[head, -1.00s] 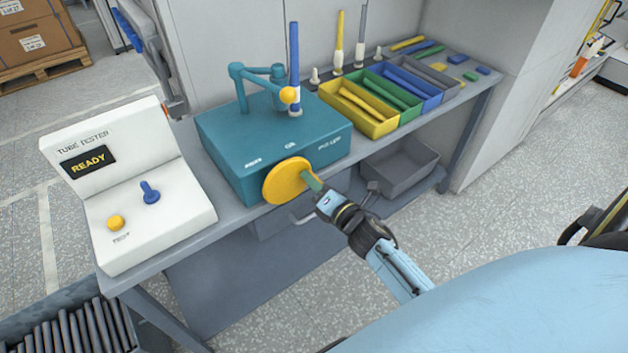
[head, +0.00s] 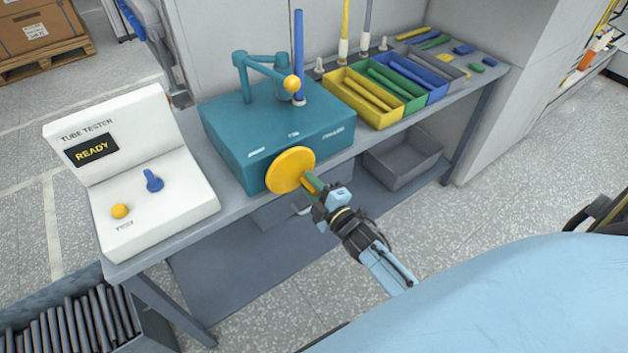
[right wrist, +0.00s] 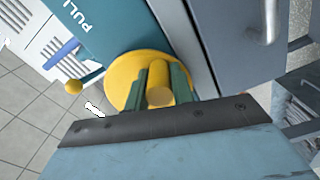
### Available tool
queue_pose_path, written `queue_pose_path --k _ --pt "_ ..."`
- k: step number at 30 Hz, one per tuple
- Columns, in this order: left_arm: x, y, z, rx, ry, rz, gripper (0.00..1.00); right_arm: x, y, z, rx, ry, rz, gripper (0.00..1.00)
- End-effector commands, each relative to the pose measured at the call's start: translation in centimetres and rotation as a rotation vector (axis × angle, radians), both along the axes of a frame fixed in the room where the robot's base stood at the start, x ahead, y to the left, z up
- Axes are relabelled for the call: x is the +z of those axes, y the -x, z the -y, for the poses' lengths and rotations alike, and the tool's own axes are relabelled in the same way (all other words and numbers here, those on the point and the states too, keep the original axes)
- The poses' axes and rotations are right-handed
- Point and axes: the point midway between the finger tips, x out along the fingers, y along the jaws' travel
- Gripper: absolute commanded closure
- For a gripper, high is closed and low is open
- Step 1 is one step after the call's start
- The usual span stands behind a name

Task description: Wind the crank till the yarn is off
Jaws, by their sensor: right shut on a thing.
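The crank is a yellow disc (head: 290,170) with a yellow handle on the front of a teal box (head: 280,125). My right gripper (head: 312,187) is shut on the crank handle (right wrist: 160,93); its green fingers sit on either side of it in the right wrist view. A tall blue tube (head: 299,55) stands upright on top of the box, with a pale base. Beside it is a teal jointed arm with a yellow ball (head: 292,84). I cannot make out any loose yarn. My left gripper is not in view.
A white tube tester (head: 130,175) reading READY stands left on the grey bench. Yellow (head: 362,108), green and blue trays with tubes stand to the right. Upright tubes on stands are behind. A grey bin (head: 403,160) sits on the shelf below. Floor in front is clear.

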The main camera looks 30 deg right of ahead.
Motion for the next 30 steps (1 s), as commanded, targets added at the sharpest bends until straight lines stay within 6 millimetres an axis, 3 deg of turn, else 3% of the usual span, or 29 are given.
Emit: queue_pose_path --k 30 --pt "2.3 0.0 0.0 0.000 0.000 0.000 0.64 -0.8 0.4 -4.1 -0.001 -0.885 -0.070 0.99"
